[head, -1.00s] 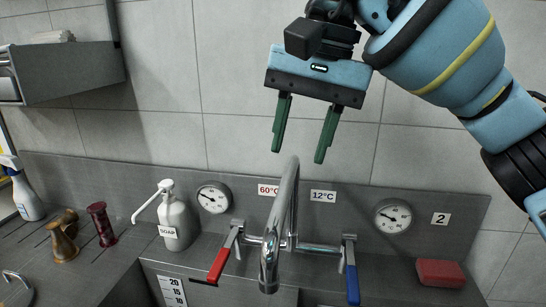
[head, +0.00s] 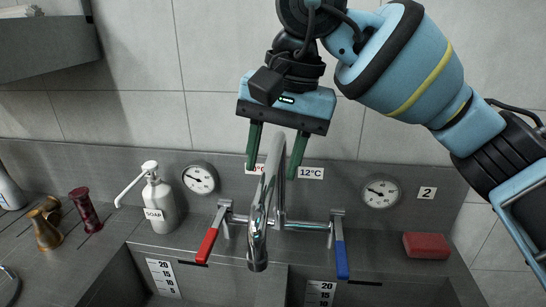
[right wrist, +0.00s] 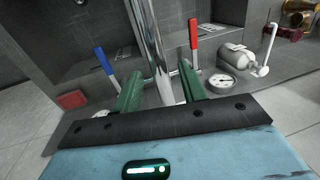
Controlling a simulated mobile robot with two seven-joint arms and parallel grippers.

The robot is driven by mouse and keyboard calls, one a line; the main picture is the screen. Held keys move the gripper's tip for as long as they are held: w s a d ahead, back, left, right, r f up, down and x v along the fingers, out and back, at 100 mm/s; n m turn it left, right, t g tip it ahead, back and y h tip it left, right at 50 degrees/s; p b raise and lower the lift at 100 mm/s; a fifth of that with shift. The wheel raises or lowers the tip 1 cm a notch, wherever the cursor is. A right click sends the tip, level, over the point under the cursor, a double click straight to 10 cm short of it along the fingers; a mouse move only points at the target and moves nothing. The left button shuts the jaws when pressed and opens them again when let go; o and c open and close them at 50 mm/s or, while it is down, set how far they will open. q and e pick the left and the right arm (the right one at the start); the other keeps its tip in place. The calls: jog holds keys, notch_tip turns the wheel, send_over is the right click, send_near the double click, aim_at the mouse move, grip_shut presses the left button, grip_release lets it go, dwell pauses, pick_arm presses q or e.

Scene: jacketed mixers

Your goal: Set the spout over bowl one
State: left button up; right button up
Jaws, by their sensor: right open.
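The chrome spout (head: 262,205) arches up behind the sink, and its mouth hangs over the divider between the two bowls. My right gripper (head: 272,172) is open, fingers pointing down, one green finger on each side of the spout's upper part in the head view. In the right wrist view the spout (right wrist: 157,45) runs up between the two fingers; whether either touches it I cannot tell. The left bowl (head: 128,280) and right bowl (head: 400,292) each have a scale plate. A "2" label is on the right; no "1" label shows. My left gripper is not in view.
A red lever (head: 208,243) and a blue lever (head: 341,258) flank the spout. A soap bottle (head: 160,203) and two dials stand behind. A red sponge (head: 426,245) lies at right. Bronze and red items (head: 85,208) stand at left. A shelf (head: 45,48) hangs upper left.

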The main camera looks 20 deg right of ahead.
jog(key=shift+f, duration=0.25)
grip_shut()
jog(key=shift+w+a, duration=0.15)
jog(key=shift+a, duration=0.05)
